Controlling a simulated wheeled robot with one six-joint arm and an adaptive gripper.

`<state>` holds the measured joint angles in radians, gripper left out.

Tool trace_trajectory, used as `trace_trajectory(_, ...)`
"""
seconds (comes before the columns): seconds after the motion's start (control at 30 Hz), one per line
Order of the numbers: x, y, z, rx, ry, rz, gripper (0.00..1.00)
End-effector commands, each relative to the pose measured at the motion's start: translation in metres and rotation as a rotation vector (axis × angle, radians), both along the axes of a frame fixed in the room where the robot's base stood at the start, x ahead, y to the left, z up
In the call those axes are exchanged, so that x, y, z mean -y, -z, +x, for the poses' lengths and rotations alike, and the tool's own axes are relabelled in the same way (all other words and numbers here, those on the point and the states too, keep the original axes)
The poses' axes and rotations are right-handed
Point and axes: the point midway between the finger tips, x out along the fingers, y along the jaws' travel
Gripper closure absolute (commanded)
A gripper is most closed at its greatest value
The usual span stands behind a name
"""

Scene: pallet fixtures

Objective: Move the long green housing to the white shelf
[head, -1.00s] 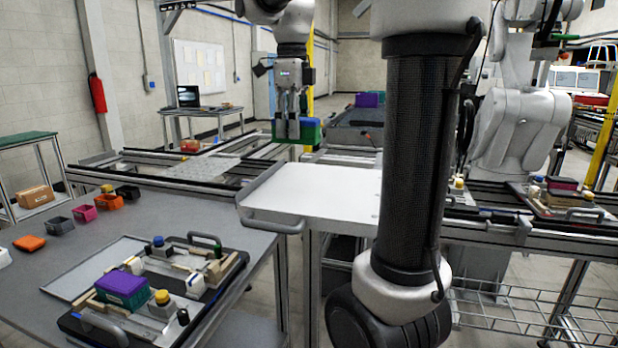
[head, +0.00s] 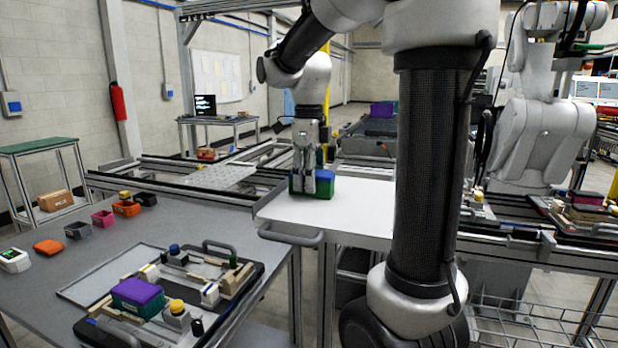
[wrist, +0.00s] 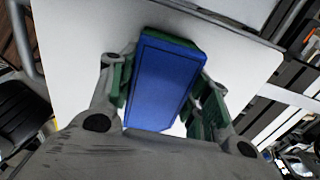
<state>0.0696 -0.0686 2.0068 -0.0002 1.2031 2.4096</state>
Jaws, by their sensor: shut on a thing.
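The long green housing (head: 345,187) has a blue top and is between the fingers of my gripper (head: 313,186). In the wrist view its blue top (wrist: 160,85) fills the gap, with the gripper's fingertips (wrist: 165,92) closed on both long sides. The housing is over the far part of the white shelf (head: 345,217). Its base is at or very close to the shelf surface; I cannot tell whether it touches. The shelf also shows behind it in the wrist view (wrist: 75,55). The fingers hide part of the housing.
The shelf is otherwise bare. A grey table (head: 190,225) at left carries a pallet fixture (head: 215,330) with a purple-topped housing (head: 138,297). Small coloured bins stand along the table. Rail frames lie behind and right of the shelf.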

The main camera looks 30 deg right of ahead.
Motion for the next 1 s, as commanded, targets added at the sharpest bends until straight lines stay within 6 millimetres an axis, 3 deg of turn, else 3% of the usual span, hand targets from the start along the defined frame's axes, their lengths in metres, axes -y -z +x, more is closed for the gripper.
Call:
trace_trajectory(0.1, 0.000, 0.002, 0.000, 0.000, 0.000, 0.000, 0.79)
trace_trajectory(0.13, 0.000, 0.003, 0.000, 0.000, 0.000, 0.000, 0.50)
trace_trajectory(0.23, 0.000, 0.002, 0.000, 0.000, 0.000, 0.000, 0.32)
trace_trajectory(0.67, 0.000, -0.005, 0.000, 0.001, 0.000, 0.000, 0.31)
trace_trajectory(1.0, 0.000, -0.075, 0.001, 0.004, 0.000, -0.001, 0.31)
